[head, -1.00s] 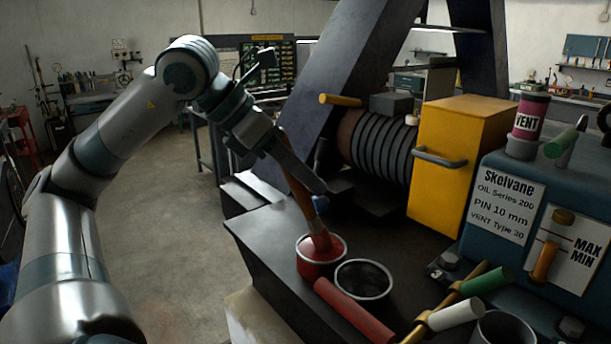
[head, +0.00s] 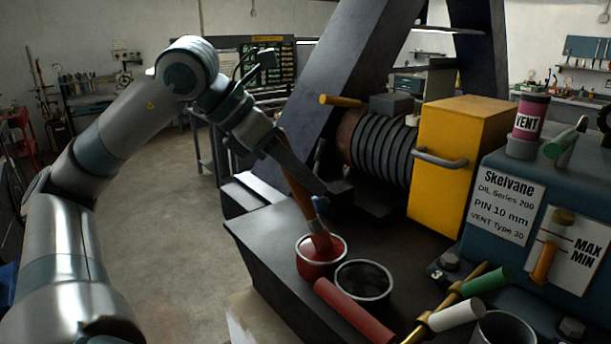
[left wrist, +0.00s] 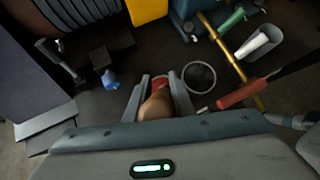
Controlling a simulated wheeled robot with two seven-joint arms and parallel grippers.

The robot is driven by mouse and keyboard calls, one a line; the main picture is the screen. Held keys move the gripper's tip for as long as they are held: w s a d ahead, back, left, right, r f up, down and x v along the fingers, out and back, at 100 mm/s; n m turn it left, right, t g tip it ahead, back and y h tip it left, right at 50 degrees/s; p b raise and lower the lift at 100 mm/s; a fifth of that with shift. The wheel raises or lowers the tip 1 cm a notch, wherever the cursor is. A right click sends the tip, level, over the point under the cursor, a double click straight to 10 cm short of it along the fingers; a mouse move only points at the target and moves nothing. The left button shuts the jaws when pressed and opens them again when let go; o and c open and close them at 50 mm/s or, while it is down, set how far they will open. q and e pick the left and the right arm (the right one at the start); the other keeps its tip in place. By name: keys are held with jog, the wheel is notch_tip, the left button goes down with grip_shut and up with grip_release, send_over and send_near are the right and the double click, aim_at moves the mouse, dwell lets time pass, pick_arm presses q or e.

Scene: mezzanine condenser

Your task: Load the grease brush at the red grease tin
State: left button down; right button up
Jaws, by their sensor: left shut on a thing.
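The red grease tin (head: 321,270) stands open on the dark bench top, near its left edge. My left gripper (head: 307,183) is shut on the wooden handle of the grease brush (head: 298,195), above the tin. The brush is tilted, and its red-coated lower end is down at the tin's mouth; how deep it sits cannot be told. In the left wrist view the brush handle (left wrist: 156,104) lies between the fingers, with part of the tin (left wrist: 160,82) beyond it.
A dark open tin (head: 364,281) stands just right of the red one. A red-handled bar (head: 352,310) lies in front. A yellow box (head: 460,150) and a blue Skelvane unit (head: 520,190) stand to the right. A dark slanted beam (head: 340,80) rises behind my gripper.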

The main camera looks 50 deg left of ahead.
pick_arm(q)
jog(key=shift+f, duration=0.1)
jog(key=shift+w+r+p, duration=0.1)
jog(key=shift+r+p, duration=0.55)
jog(key=shift+r, duration=0.05)
jog(key=shift+r+p, duration=0.9)
jog(key=shift+r, duration=0.3)
jog(key=shift+r+p, duration=1.35)
jog(key=shift+r, duration=0.3)
